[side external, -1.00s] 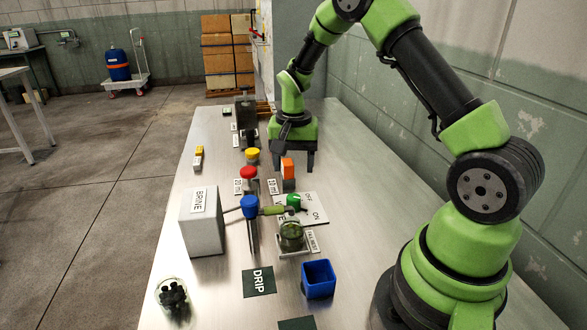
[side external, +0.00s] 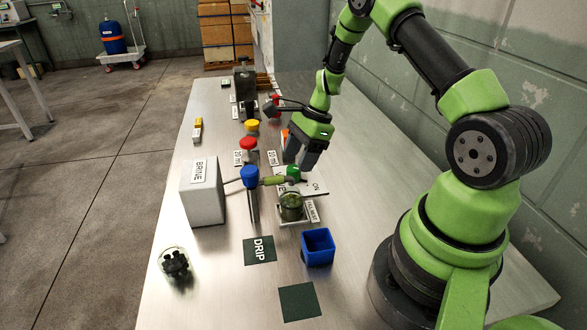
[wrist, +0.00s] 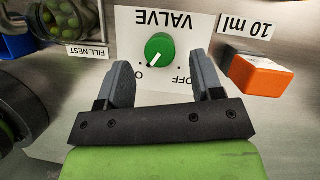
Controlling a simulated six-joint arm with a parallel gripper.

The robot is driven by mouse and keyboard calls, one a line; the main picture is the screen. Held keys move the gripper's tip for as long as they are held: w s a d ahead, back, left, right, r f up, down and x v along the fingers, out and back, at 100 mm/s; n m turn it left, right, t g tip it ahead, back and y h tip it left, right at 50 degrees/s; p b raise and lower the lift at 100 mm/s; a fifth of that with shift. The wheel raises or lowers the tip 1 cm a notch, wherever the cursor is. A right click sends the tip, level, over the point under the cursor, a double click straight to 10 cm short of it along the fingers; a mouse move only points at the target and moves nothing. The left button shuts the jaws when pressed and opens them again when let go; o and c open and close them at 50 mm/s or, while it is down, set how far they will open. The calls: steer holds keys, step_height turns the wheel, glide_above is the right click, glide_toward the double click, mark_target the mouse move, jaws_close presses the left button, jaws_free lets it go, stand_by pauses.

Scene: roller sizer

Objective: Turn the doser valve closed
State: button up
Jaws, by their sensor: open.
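The valve is a green knob (wrist: 160,48) on a white plate (wrist: 130,25) marked VALVE, OFF and a second mark partly hidden by my left finger. The knob's white pointer line aims down-left in the wrist view, toward that hidden mark, away from OFF. In the side view the green knob (side external: 292,172) is just below my fingertips, beside the ON mark. My gripper (wrist: 160,65) is open; its fingers sit either side of the knob in the wrist view, still apart from it. In the side view my gripper (side external: 298,159) hangs above the plate.
An orange block (wrist: 257,76) lies by the 10 ml label, close to my right finger. A jar of green items (side external: 291,207) stands in the fill nest, near a blue box (side external: 318,246). The blue-knobbed part (side external: 250,177) and brine box (side external: 202,190) are left of it.

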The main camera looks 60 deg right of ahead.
mark_target(294, 168)
steer(key=x, duration=0.4)
steer(key=c, duration=0.9)
